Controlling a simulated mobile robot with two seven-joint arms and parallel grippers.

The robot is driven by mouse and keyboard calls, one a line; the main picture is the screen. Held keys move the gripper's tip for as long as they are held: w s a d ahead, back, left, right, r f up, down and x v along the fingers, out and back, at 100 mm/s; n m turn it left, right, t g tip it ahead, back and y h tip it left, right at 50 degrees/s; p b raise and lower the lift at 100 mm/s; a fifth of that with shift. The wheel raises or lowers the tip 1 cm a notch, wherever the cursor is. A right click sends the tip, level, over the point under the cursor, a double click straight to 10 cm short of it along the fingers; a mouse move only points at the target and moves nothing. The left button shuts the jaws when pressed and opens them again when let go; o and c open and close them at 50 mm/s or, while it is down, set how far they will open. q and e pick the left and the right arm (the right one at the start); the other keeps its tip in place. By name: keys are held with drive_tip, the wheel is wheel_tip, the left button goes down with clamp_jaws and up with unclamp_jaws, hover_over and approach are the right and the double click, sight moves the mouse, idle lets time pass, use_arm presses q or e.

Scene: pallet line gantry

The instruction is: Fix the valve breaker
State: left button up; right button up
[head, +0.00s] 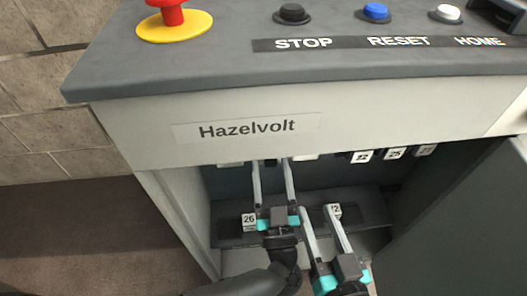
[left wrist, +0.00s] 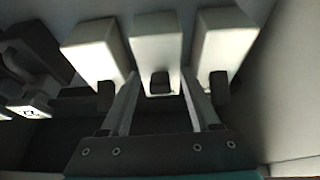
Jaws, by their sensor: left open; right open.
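The open breaker cabinet (head: 180,205) has the label Hazelvolt (head: 247,128) on its front. In the left wrist view three pale breaker blocks with dark toggles hang in a row. My left gripper (head: 271,165) is open and reaches up under the cabinet's top edge. In the left wrist view its fingers stand on either side of the dark toggle (left wrist: 160,83) of the middle block (left wrist: 158,48). My right gripper (head: 316,208) is open and empty, lower and to the right. No label reading valve is legible, so I cannot tell which breaker is the valve's.
Number tags such as 25 (head: 395,153) hang at upper right in the cabinet; tag 26 (head: 249,220) is on the lower row. A dark door (head: 455,215) stands at right. The console above carries a red button (head: 172,16) and STOP (head: 292,13), RESET and HOME buttons.

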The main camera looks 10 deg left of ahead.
use_arm(q)
drive_tip(key=shift+w, duration=0.2)
drive_tip(key=shift+r, duration=0.1)
drive_tip(key=shift+c, duration=0.4)
clamp_jaws()
